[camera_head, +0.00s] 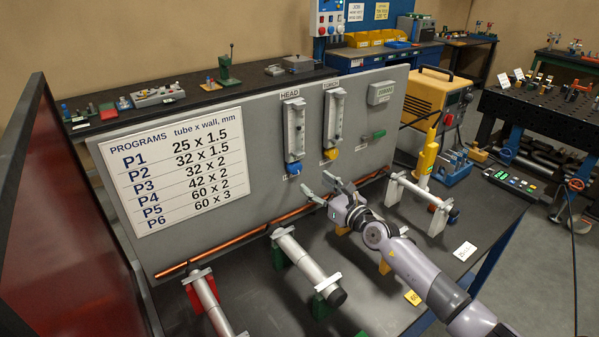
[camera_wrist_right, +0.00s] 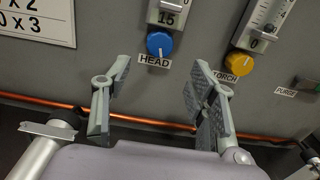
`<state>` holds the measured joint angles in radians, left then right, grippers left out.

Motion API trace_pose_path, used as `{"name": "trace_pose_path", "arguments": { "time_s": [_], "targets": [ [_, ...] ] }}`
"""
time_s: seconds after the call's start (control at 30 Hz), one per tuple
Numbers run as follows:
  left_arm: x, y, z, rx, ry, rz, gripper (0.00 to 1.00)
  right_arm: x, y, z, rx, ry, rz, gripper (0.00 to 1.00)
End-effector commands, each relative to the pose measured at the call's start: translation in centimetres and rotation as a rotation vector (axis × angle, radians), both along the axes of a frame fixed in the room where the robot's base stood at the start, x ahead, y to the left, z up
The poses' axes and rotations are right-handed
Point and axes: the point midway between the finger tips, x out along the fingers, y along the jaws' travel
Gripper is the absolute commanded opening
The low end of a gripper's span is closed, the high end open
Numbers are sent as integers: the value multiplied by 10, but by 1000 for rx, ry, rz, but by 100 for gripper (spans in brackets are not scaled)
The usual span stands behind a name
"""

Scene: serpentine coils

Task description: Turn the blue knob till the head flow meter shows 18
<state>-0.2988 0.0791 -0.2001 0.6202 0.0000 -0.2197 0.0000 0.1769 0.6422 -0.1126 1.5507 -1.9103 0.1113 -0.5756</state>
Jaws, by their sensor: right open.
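The head flow meter (camera_head: 293,130) is a clear upright tube on the grey panel under the HEAD label. The blue knob (camera_head: 294,168) sits at its foot and shows round in the right wrist view (camera_wrist_right: 159,43), above a HEAD label. My right gripper (camera_head: 317,183) is open and empty in front of the panel, below the knob. In the right wrist view its two fingers stand apart, with the knob beyond and between their tips, not touched. My left gripper is out of view.
The torch flow meter (camera_head: 333,117) with its yellow knob (camera_head: 330,153) stands to the right. A green purge handle (camera_head: 373,135) is further right. A copper tube (camera_head: 240,240) runs along the panel's foot. Tube stands (camera_head: 306,264) occupy the bench below.

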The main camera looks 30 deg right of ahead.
Motion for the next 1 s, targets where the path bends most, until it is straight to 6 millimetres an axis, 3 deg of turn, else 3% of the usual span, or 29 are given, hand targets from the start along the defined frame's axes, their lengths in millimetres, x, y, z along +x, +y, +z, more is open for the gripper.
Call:
{"name": "trace_pose_path", "arguments": {
  "time_s": [0.3, 0.5, 1.0],
  "targets": [
    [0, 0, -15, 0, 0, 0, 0, 56, 7, 0, 2, -4, -1, 53],
    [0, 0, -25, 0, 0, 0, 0, 78, 11, -1, 1, -3, 0, 53],
    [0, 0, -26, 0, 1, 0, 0, 86, 12, 0, 1, 0, 0, 50]
  ]
}}
